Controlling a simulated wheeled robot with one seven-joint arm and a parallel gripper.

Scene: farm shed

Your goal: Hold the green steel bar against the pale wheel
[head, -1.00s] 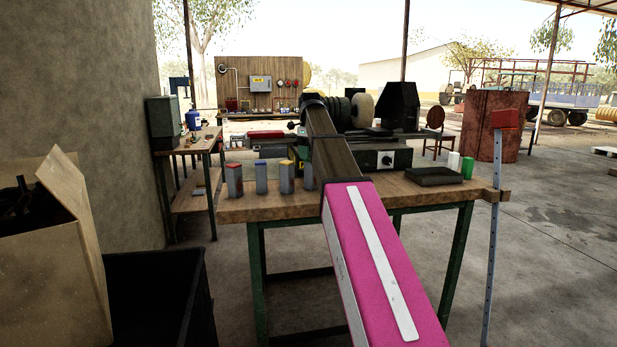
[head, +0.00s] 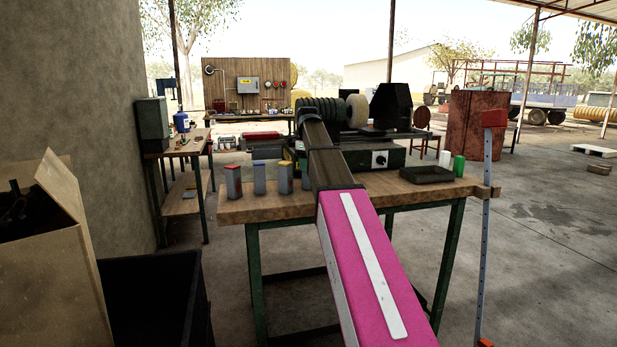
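The pale wheel (head: 357,111) stands upright on the dark machine (head: 380,156) at the back of the workbench, right of a dark green ribbed roll (head: 322,108). Three grey bars stand upright at the bench's left, with a red top (head: 233,181), a blue top (head: 259,179) and a yellow top (head: 285,178). Another grey bar (head: 305,179) is partly hidden by my arm, and its top colour is unclear. I cannot make out a green bar. My arm reaches over the bench toward the ribbed roll. My gripper is hidden beyond the arm's far end.
On the wooden workbench (head: 240,209) are a dark tray (head: 427,174), a green cylinder (head: 458,166) and a white one (head: 445,159). A cardboard box (head: 50,270) and black bin (head: 155,295) stand at left. A post with a red top (head: 487,200) stands at right.

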